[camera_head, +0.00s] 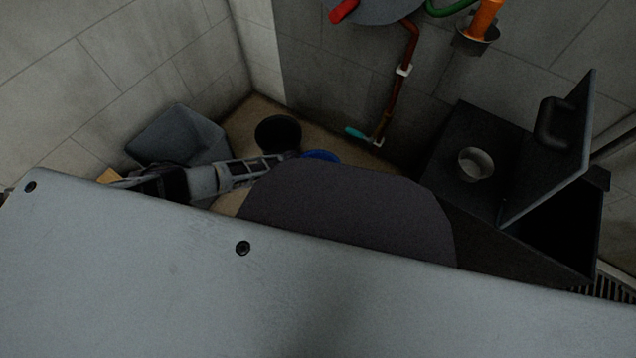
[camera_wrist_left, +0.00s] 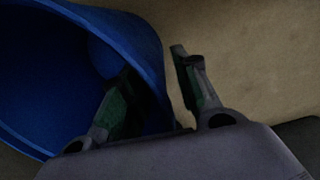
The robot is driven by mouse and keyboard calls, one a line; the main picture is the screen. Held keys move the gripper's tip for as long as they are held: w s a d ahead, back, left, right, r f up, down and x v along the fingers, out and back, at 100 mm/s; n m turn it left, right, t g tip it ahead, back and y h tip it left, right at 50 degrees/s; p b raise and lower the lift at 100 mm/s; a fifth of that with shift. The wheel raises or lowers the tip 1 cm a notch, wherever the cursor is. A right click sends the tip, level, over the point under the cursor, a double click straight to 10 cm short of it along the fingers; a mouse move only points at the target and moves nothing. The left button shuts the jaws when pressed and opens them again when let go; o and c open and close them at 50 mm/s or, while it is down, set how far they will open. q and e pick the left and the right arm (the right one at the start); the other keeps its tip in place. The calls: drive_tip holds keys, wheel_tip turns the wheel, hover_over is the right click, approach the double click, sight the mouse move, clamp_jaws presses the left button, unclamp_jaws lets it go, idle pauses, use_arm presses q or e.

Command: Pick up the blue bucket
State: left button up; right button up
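The blue bucket (camera_head: 322,156) shows only as a small sliver of rim in the head view; a dark rounded shape in front hides the rest. In the left wrist view the bucket (camera_wrist_left: 45,70) fills the left side, its mouth facing the camera. My left gripper (camera_wrist_left: 154,68) straddles the bucket wall, with one finger inside the mouth and the other outside. The fingers are apart, and a gap shows between the wall and the outer finger. In the head view my left gripper (camera_head: 286,157) reaches in from the left. My right gripper is not in view.
A dark round container (camera_head: 278,134) stands just behind the blue bucket. A grey bin (camera_head: 175,137) is in the left corner. A black box (camera_head: 455,150) with a raised lid and a small metal cup (camera_head: 476,164) stands right. A brown pipe (camera_head: 392,105) runs down the back wall.

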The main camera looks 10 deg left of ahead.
use_arm(q)
drive_tip(key=shift+c, duration=0.5)
clamp_jaws()
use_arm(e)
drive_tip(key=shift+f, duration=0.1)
use_arm(q)
drive_tip(key=shift+r, duration=0.25)
wheel_tip(320, 180, up, 10)
drive_tip(key=p, duration=0.5)
drive_tip(key=shift+f, duration=0.2)
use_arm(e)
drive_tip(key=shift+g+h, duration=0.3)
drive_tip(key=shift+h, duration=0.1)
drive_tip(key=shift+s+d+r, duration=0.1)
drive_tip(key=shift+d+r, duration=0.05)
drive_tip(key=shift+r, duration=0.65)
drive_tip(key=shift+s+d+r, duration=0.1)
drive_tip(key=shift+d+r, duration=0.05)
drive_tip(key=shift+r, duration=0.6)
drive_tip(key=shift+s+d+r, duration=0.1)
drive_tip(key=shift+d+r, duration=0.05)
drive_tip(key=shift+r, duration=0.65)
